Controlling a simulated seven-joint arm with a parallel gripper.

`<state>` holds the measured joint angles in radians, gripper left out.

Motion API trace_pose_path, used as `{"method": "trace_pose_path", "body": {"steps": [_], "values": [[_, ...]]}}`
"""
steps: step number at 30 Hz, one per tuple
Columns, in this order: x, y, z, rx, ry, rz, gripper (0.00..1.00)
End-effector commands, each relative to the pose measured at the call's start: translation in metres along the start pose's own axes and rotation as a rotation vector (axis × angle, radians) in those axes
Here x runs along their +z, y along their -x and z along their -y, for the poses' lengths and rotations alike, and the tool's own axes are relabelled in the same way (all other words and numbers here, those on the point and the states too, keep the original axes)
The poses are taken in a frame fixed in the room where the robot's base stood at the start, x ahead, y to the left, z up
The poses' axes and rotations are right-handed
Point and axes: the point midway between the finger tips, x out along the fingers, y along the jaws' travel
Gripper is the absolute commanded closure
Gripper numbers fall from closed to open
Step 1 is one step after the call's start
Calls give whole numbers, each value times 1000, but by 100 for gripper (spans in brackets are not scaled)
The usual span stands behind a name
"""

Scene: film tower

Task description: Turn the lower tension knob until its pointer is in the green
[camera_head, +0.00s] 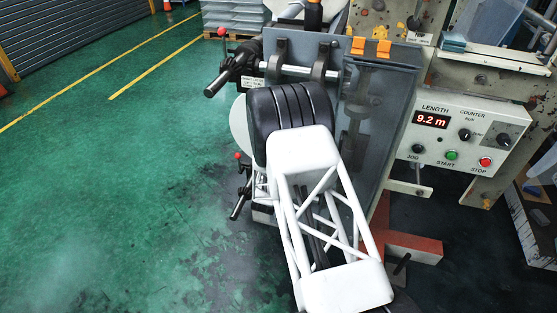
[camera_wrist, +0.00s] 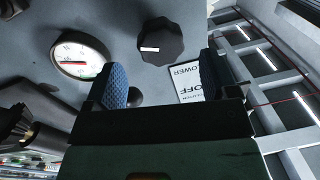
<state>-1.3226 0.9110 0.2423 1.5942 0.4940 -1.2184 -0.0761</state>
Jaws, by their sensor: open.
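In the wrist view, a black faceted knob (camera_wrist: 161,38) with a white pointer mark stands out from a grey panel. It lies ahead of my gripper (camera_wrist: 164,80), whose two blue-padded fingers are apart with nothing between them. The knob is beyond the fingertips, not gripped. A round white dial (camera_wrist: 80,56) with a red needle sits left of the knob; some green shows on its face, but it is too small to tell where the needle stands against it. In the head view my arm hides the gripper and the knob.
Dark fittings (camera_wrist: 32,105) stand at the left of the wrist view. In the head view, a control box (camera_head: 464,139) reads 9.2 m, and levers (camera_head: 232,68) stick out left. The green floor (camera_head: 120,190) is open.

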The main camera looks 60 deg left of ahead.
Motion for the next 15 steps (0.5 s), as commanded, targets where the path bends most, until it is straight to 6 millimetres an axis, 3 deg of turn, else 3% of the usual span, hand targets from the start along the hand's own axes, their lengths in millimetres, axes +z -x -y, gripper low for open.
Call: {"method": "trace_pose_path", "body": {"steps": [15], "values": [[-1,-52,1,-1,-1,-2,20]]}}
